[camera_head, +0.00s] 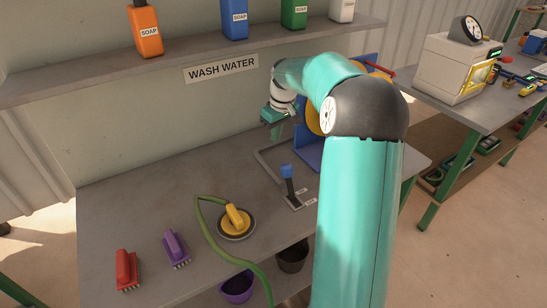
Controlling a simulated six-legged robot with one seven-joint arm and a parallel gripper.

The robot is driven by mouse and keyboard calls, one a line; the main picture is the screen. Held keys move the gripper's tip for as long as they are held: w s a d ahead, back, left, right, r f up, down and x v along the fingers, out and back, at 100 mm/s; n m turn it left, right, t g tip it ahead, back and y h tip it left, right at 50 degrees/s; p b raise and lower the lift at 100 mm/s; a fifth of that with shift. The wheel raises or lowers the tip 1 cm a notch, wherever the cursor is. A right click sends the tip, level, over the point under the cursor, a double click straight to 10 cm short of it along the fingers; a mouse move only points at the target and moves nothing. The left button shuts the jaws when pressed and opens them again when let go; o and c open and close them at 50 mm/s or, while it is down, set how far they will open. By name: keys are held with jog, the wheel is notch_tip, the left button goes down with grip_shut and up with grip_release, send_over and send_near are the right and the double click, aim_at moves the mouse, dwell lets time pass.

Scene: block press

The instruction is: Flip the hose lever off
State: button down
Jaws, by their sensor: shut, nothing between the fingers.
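A lever with a blue tip (287,171) and a dark stem stands nearly upright on a small plate on the grey bench (130,215). Small white labels sit on its plate, too small to read. A green hose (207,232) curves over the bench and past its front edge. Its upper end reaches a round yellow-handled piece (237,219) left of the lever. My gripper (270,120) is shut and empty, above the back of the bench. It is up and a little left of the lever, apart from it. My arm hides part of the bench's right side.
A shelf with soap bottles (146,30) runs above the bench. A red brush (126,268) and a purple brush (176,247) lie at the bench's left. A blue stand with a yellow reel (313,119) is partly behind my arm. Buckets (237,288) sit below.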

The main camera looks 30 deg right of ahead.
aim_at(289, 182)
jog(key=shift+w+d+f, duration=0.15)
jog(key=shift+w+f, duration=0.05)
jog(key=shift+w, duration=0.05)
jog(key=shift+d, duration=0.1)
jog(key=shift+f, duration=0.15)
notch_tip(289, 182, down, 9)
jog(key=s, duration=0.2)
jog(key=shift+s, duration=0.2)
dwell(0.4)
jog(key=shift+s, duration=0.2)
